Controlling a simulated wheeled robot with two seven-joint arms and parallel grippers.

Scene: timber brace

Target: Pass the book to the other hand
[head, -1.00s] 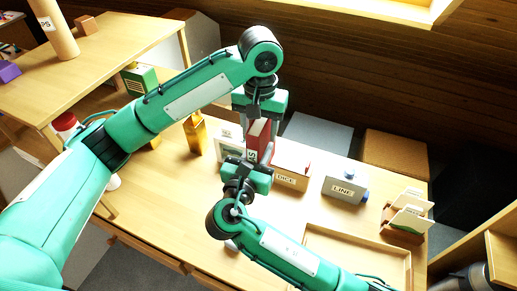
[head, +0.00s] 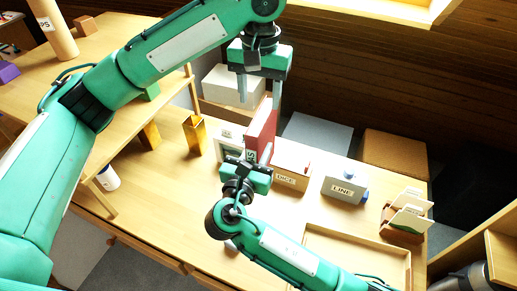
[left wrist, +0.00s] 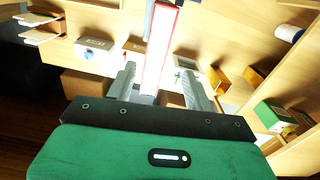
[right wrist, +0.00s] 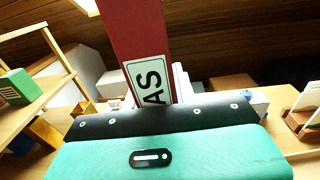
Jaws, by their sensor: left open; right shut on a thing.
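The red book (head: 261,131) stands upright above the table in the head view. My right gripper (head: 250,163) is shut on its lower end. In the right wrist view the book (right wrist: 135,35) rises from the jaws, with a white label reading "AS" facing the camera. My left gripper (head: 259,95) is open above the book, its fingers pointing down. In the left wrist view the book's pale page edge (left wrist: 158,50) shows between the two spread fingers (left wrist: 160,85), apart from them. The right gripper's fingertips are mostly hidden.
A box labelled DICE (head: 290,178) and a grey box labelled LINE (head: 343,188) stand on the table behind. An empty wooden tray (head: 350,250) lies at the front right. A gold container (head: 194,134) stands left. A raised shelf (head: 120,70) fills the upper left.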

